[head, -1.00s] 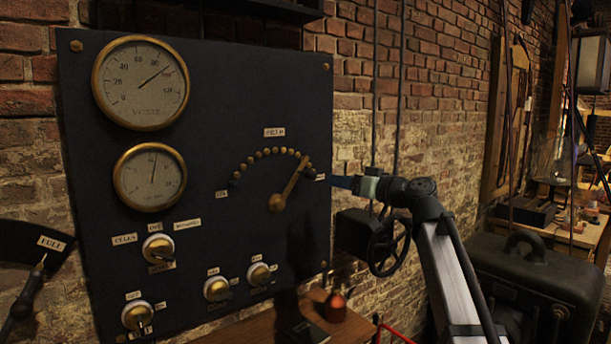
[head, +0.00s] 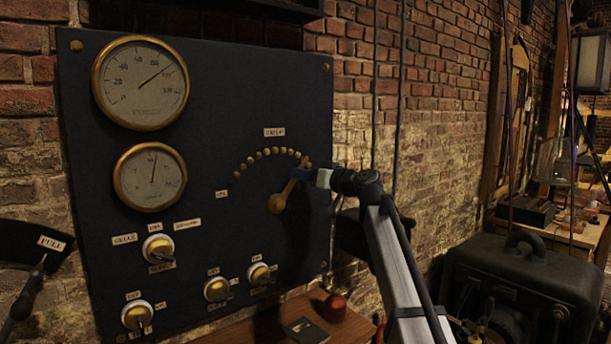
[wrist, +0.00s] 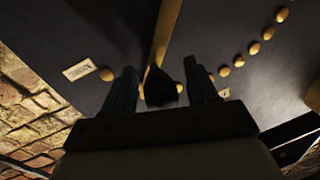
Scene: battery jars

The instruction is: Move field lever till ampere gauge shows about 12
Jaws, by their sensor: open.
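The field lever (head: 285,196) is a brass arm on the dark panel, pointing up and right along an arc of brass studs (head: 266,154). My gripper (head: 303,174) is at the lever's outer end in the head view and hides its tip. In the wrist view my gripper (wrist: 160,88) is open, with the lever (wrist: 166,38) and its dark knob (wrist: 160,86) between the two fingers; I cannot tell whether they touch. The lower round gauge (head: 150,178) has its needle nearly upright; its numbers are too small to read. The upper gauge (head: 141,83) has its needle pointing up and right.
Several rotary knobs (head: 159,248) sit low on the panel. A wooden shelf (head: 245,335) below holds a red round object (head: 335,306) and a dark flat item (head: 305,330). A dark case (head: 525,275) stands at the right. A handle (head: 28,293) is at the far left.

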